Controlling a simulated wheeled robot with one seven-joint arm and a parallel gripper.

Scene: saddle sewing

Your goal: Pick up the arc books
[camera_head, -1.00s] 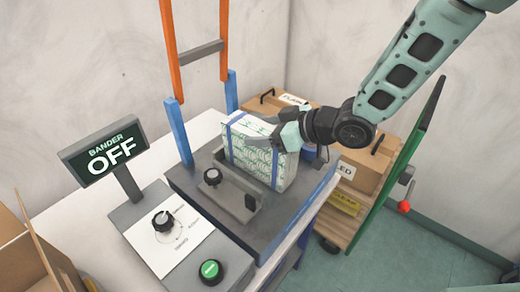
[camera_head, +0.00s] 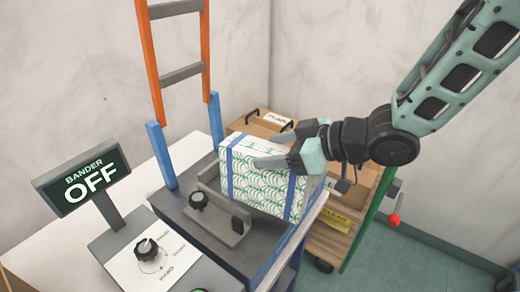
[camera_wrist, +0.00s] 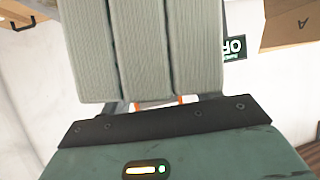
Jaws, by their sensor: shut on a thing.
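The arc books (camera_head: 262,185) are a banded bundle with white covers, green arc patterns and two blue bands. The bundle stands upright at the grey bander table (camera_head: 240,255), behind the low metal guide with black knobs (camera_head: 215,213). My gripper (camera_head: 268,151) comes from the right and is shut on the bundle's upper part. The head view does not show clearly whether its underside touches the table. In the wrist view, ridged grey finger parts (camera_wrist: 145,45) fill the middle and hide the bundle.
The bander sign (camera_head: 82,180) reads OFF, above a panel with a dial (camera_head: 148,247). An orange and blue frame (camera_head: 165,100) rises behind the table. A wooden cart with boxes (camera_head: 335,220) and a green edge stands at the right. Open floor (camera_head: 420,265) lies front right.

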